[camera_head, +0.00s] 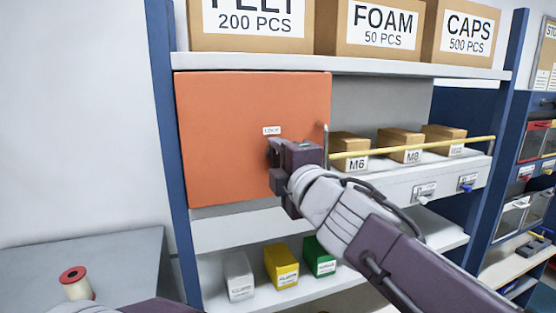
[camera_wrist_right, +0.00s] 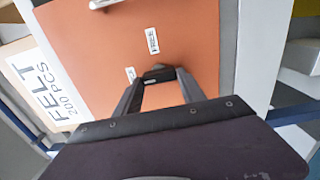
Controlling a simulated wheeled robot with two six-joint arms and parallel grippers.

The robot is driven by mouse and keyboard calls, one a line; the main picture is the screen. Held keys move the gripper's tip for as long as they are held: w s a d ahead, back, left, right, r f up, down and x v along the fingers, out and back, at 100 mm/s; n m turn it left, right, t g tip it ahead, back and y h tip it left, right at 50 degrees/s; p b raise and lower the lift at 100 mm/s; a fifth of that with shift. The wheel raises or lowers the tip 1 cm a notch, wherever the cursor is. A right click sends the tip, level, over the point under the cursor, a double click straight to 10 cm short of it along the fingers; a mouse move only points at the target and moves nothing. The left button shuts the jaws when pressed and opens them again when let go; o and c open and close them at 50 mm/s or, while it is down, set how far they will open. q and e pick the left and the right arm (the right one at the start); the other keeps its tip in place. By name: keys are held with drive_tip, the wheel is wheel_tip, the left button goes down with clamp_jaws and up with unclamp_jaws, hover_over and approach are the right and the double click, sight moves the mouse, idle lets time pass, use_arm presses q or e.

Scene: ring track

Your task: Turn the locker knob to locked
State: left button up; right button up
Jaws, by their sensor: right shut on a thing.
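The orange locker door (camera_head: 225,120) is closed flat on the left part of the shelf unit, and it fills the middle of the right wrist view (camera_wrist_right: 105,60). My right gripper (camera_head: 272,158) is at the lower right part of the door. It is shut on the dark locker knob (camera_wrist_right: 158,73), which shows between the fingertips in the right wrist view. The head view hides the knob behind the gripper. A small white label (camera_head: 271,130) is just above the gripper; its text is too small to read surely. My left gripper is out of view.
A grey upright handle (camera_head: 325,142) stands at the door's right edge. A yellow rail (camera_head: 420,147) crosses in front of small cartons, including M6 (camera_head: 350,152). Large boxes stand above, small bins (camera_head: 282,265) below. A spool (camera_head: 76,283) is on the grey table (camera_head: 120,260) at left.

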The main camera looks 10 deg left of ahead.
drive_tip(key=o, duration=1.4)
drive_tip(key=shift+c, duration=0.2)
